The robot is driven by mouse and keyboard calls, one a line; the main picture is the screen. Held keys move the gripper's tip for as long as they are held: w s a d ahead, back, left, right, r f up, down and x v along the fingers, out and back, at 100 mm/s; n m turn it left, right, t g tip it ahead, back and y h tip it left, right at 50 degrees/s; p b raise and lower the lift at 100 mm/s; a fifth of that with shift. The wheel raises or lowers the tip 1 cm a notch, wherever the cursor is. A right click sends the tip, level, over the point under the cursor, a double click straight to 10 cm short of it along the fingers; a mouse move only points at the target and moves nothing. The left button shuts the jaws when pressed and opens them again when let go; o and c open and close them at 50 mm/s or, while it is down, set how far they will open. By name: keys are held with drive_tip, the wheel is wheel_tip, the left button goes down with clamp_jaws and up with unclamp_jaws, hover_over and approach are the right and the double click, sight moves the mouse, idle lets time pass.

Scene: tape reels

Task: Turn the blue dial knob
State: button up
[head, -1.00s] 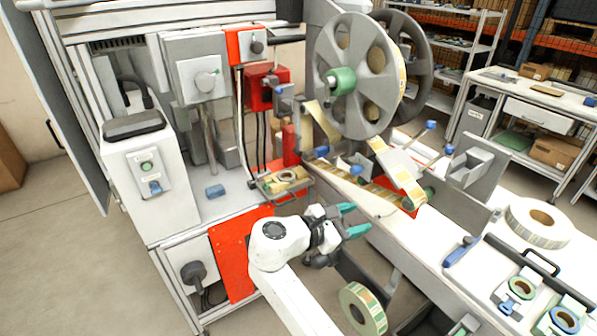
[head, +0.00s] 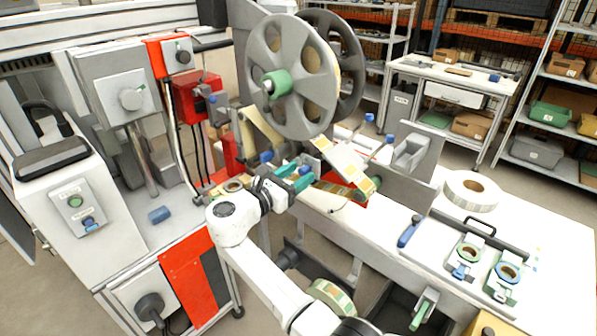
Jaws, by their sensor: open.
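In the head view, several blue knobs show. One blue knob (head: 88,222) is on the grey control panel at the left, under a green button (head: 76,201). Others sit on the tape machine: a blue knob (head: 266,157) left of my gripper, and blue-ended rods (head: 369,117) to the right. I cannot tell which one is the dial. My gripper (head: 303,177) has teal fingertips, is open, and points right beside the tape path below the big reel. I see nothing held between its fingers. My wrist hides part of the machine behind it.
A large grey reel (head: 290,75) with a green hub stands above my gripper. The tape strip (head: 346,164) runs close to the fingertips. A small blue cylinder (head: 160,214) lies on the bench. A white tape roll (head: 470,190) lies on the table at right.

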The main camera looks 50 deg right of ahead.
drive_tip(key=shift+d, duration=0.5)
clamp_jaws()
